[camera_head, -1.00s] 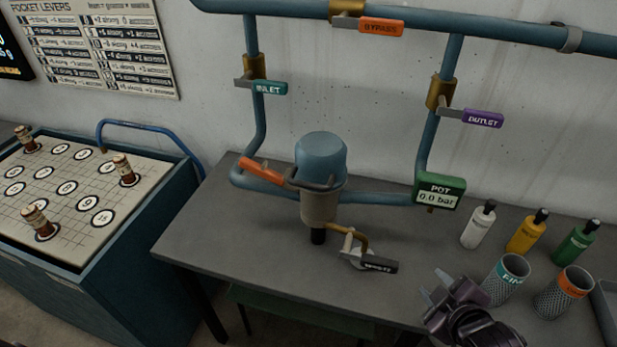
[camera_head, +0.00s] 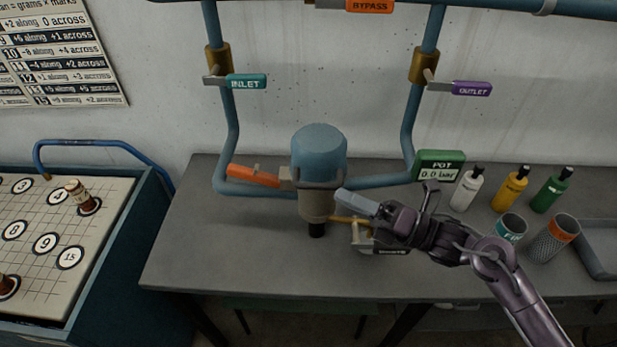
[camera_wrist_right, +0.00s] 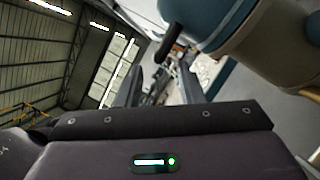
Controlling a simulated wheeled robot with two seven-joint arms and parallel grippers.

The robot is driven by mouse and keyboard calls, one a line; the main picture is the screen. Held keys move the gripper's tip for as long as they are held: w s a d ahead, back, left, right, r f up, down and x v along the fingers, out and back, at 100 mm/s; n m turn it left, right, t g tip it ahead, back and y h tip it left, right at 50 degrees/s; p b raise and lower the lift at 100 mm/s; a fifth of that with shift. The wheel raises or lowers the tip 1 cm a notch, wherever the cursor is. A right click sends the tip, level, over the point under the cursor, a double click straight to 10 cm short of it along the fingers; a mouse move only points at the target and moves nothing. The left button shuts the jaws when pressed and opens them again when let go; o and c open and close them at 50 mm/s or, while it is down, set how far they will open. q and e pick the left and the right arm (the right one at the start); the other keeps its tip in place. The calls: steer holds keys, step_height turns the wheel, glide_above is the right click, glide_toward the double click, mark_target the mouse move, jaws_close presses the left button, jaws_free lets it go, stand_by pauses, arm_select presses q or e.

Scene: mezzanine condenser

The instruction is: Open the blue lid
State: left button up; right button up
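The blue lid (camera_head: 319,150) is a rounded dome on the beige pot body (camera_head: 316,204) at the middle of the table, and it looks closed. A grey bar runs around the pot just below the lid. The lid also shows at the top of the right wrist view (camera_wrist_right: 197,12), with a dark rod (camera_wrist_right: 169,43) sticking out from it. My right gripper (camera_head: 388,196) is open and empty, just right of the pot and lower than the lid, in front of the brass drain pipe. Its fingers show apart in the right wrist view (camera_wrist_right: 160,80). My left gripper is out of view.
An orange lever (camera_head: 253,176) sits left of the pot. Blue pipes with the inlet (camera_head: 246,82) and outlet (camera_head: 472,88) levers rise behind. The green pot gauge (camera_head: 438,166) reads 0.0 bar. The table's left part is clear.

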mark_target(318, 184)
steer(key=shift+w+a+r+p, duration=0.25)
steer(key=shift+a+r+p, duration=0.1)
steer(key=shift+a, duration=0.3)
steer(key=shift+w+a+r+p, duration=0.2)
steer(key=shift+a+r+p, duration=0.1)
steer(key=shift+a, duration=0.3)
steer(key=x, duration=0.2)
steer(key=p, duration=0.1)
steer(key=shift+w+a+f, duration=0.15)
steer(key=shift+w+a, duration=0.05)
steer(key=shift+a, duration=0.5)
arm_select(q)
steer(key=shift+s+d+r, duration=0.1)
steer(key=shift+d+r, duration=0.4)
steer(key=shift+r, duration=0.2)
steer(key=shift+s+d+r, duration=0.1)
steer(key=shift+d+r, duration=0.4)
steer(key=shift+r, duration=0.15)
arm_select(e)
jaws_close()
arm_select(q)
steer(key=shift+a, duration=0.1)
